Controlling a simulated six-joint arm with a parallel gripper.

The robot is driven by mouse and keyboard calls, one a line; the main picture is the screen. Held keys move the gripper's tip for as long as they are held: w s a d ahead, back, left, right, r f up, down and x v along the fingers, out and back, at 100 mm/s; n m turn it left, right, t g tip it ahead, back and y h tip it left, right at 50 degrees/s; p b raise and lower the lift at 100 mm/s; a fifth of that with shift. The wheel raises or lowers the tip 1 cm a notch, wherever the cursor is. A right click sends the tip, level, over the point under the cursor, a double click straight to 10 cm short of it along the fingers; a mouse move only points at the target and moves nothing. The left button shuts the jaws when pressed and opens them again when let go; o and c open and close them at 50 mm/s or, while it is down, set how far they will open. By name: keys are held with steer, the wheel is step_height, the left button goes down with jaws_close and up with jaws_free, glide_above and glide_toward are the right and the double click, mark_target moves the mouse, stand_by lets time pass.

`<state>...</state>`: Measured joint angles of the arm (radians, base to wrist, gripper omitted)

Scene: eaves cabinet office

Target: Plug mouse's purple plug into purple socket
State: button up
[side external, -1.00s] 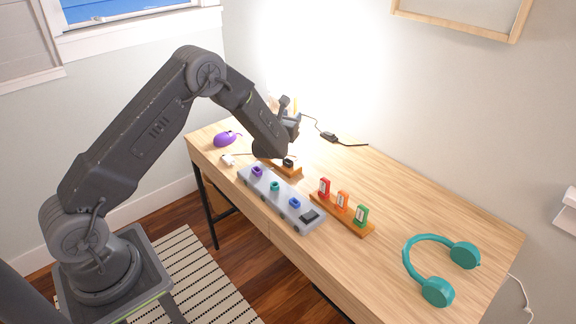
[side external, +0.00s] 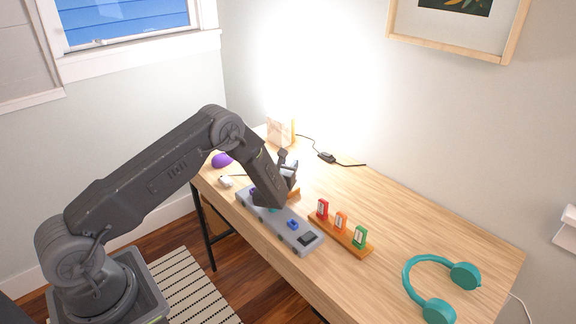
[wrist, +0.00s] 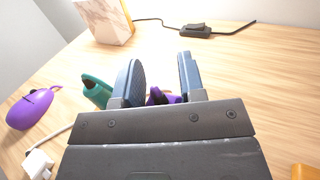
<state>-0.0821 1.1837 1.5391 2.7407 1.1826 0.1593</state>
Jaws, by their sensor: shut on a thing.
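The purple mouse (side external: 222,160) lies at the desk's far left end; it also shows at the left of the wrist view (wrist: 35,108). The grey socket strip (side external: 309,243) lies along the front edge. Its purple socket (side external: 253,190) is partly hidden by my arm; a blue socket (side external: 293,224) is clear. My gripper (wrist: 160,75) is low above the strip's left part, its two blue-grey fingers slightly apart. A purple piece (wrist: 157,97), which I take for the plug, shows between them, mostly hidden. I cannot tell whether it touches the socket.
A teal piece (wrist: 97,90) is beside the left finger. A white plug (side external: 226,182) with a cable lies near the mouse. A lamp (side external: 280,132) and black cord switch (side external: 326,157) stand behind. A wooden rack (side external: 345,235) and teal headphones (side external: 438,312) are to the right.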

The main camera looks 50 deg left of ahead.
steer(key=shift+f, duration=0.1)
steer(key=o, duration=0.5)
steer(key=shift+f, duration=0.1)
steer(key=shift+c, duration=0.2)
steer(key=o, duration=0.4)
steer(key=shift+o, duration=0.2)
